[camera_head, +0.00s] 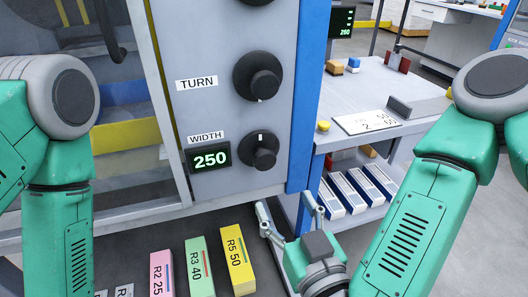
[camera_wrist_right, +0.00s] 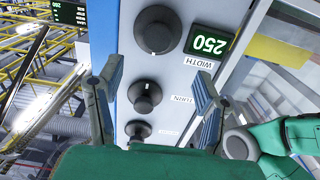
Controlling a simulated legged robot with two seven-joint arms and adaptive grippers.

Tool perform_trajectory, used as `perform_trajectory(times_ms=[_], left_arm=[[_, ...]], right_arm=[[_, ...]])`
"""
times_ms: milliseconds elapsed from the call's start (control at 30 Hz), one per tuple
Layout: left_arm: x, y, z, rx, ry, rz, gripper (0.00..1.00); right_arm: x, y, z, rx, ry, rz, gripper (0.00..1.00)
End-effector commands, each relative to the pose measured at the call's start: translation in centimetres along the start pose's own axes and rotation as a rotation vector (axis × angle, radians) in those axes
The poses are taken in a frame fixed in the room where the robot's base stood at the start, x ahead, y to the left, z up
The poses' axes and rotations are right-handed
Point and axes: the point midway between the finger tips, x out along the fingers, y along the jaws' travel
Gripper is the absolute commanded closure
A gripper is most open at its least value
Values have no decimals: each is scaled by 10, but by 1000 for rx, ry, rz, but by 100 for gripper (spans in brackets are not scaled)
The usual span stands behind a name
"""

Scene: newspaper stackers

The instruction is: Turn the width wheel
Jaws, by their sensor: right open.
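The width wheel (camera_head: 260,150) is a black knob on the grey panel, beside a display (camera_head: 210,158) reading 250 under the label WIDTH. Its white mark points up in the head view. My right gripper (camera_head: 288,212) is open and empty, below and to the right of the wheel, apart from it. In the right wrist view, the picture is upside down; the width wheel (camera_wrist_right: 158,30) shows beyond the open fingers (camera_wrist_right: 157,72), with the display (camera_wrist_right: 212,42) beside it. My left arm comes in at the left, but its gripper is out of view.
A larger TURN knob (camera_head: 257,77) sits above the wheel. A blue post (camera_head: 308,100) edges the panel at the right. A side table (camera_head: 380,85) holds a card and small blocks. Coloured boxes, including a yellow one (camera_head: 233,258), lie below the panel.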

Motion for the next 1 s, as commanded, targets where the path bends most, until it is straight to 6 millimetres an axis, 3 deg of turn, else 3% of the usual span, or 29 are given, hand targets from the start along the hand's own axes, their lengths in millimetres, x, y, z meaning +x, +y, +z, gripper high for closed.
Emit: perform_trajectory(times_ms=[33,367,700,1000], left_arm=[[-14,0,-1,0,0,0,20],[-60,0,-3,0,0,0,20],[-40,0,-2,0,-1,0,20],[-34,0,-2,0,0,0,20]], right_arm=[[2,-2,-7,-5,0,-3,40],[20,2,-10,-8,15,-4,40],[92,5,-4,-1,18,3,40],[127,4,-5,-2,15,0,40]])
